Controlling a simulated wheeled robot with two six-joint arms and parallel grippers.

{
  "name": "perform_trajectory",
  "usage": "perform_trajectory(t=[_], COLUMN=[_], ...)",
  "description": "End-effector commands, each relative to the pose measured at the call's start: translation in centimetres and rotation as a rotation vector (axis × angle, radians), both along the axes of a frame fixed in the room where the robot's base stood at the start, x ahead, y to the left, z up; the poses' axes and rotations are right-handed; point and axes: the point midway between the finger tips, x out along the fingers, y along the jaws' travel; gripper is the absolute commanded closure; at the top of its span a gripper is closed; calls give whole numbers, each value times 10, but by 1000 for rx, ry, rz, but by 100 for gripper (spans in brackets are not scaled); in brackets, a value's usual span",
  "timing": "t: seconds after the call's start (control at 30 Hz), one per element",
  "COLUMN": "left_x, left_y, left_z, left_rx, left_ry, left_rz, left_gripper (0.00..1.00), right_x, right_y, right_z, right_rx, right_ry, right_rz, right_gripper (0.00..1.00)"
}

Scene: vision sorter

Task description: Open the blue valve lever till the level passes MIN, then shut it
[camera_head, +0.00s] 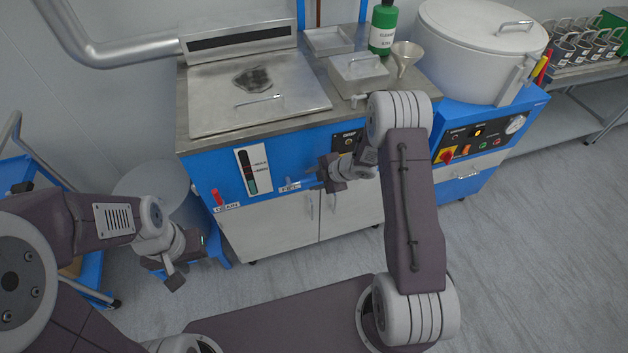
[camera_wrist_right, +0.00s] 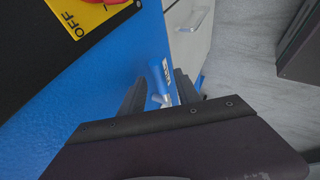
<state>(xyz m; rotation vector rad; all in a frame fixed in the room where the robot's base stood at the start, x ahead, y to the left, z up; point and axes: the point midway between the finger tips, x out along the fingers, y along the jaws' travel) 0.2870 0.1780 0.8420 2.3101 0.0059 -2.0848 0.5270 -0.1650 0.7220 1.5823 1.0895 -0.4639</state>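The blue valve lever (camera_head: 290,187) is at the FILL label on the cabinet front, partly hidden by my right gripper. In the right wrist view the lever (camera_wrist_right: 154,84) and its pale metal stub show between the two dark fingers. My right gripper (camera_head: 312,180) is open around the lever, with a gap visible between the fingers (camera_wrist_right: 160,92); contact cannot be told. The level gauge (camera_head: 252,170) has a dark tube with teal liquid at its bottom, its top appearing just below the lower mark. My left gripper (camera_head: 188,260) is open and empty, low at the left.
A red lever (camera_head: 218,197) with a DRAIN label is left of the gauge. A metal lidded sink (camera_head: 260,95) tops the blue cabinet. A red knob (camera_head: 447,156) is on the panel at right. A grey bin (camera_head: 155,190) stands left.

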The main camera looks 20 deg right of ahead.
Motion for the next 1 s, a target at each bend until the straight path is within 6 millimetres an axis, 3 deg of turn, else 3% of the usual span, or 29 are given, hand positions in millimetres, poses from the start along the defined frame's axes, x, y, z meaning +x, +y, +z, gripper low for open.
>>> perform_trajectory(t=[0.2,0.33,0.37,1.0], left_x=[0,0,0,0], left_y=[0,0,0,0], left_z=[0,0,0,0], left_rx=[0,0,0,0], left_ry=[0,0,0,0], left_rz=[0,0,0,0], left_gripper=[64,64,64,64], right_x=[0,0,0,0], right_y=[0,0,0,0], right_z=[0,0,0,0], right_rx=[0,0,0,0], right_ry=[0,0,0,0], right_rz=[-1,-1,-1,-1], right_gripper=[61,97,100,100])
